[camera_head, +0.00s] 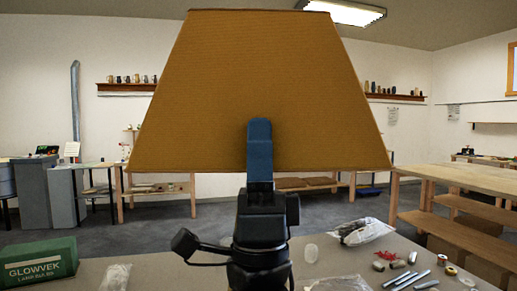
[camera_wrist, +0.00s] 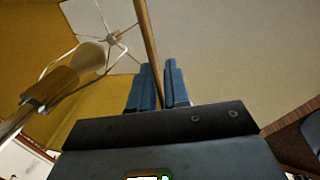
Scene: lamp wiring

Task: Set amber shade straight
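The amber shade (camera_head: 262,75) is large in the middle of the head view. Its bottom rim looks nearly level there. My gripper (camera_head: 260,135) reaches up from below, one blue finger in front of the shade's lower wall; the shade hides the other. In the wrist view my gripper (camera_wrist: 159,85) has its two fingers close together, the shade's brown edge in the narrow gap between them. The shade's amber inside (camera_wrist: 95,100) shows at left, with a pale bulb (camera_wrist: 85,58), a brown socket (camera_wrist: 50,88), a metal stem (camera_wrist: 16,124) and a spoked fitter (camera_wrist: 113,38).
A green box (camera_head: 40,265) stands on the near table at left. At right lie a plastic bag (camera_head: 360,232), several metal rods (camera_head: 405,280) and small parts. A wooden bench (camera_head: 460,180) is behind at right.

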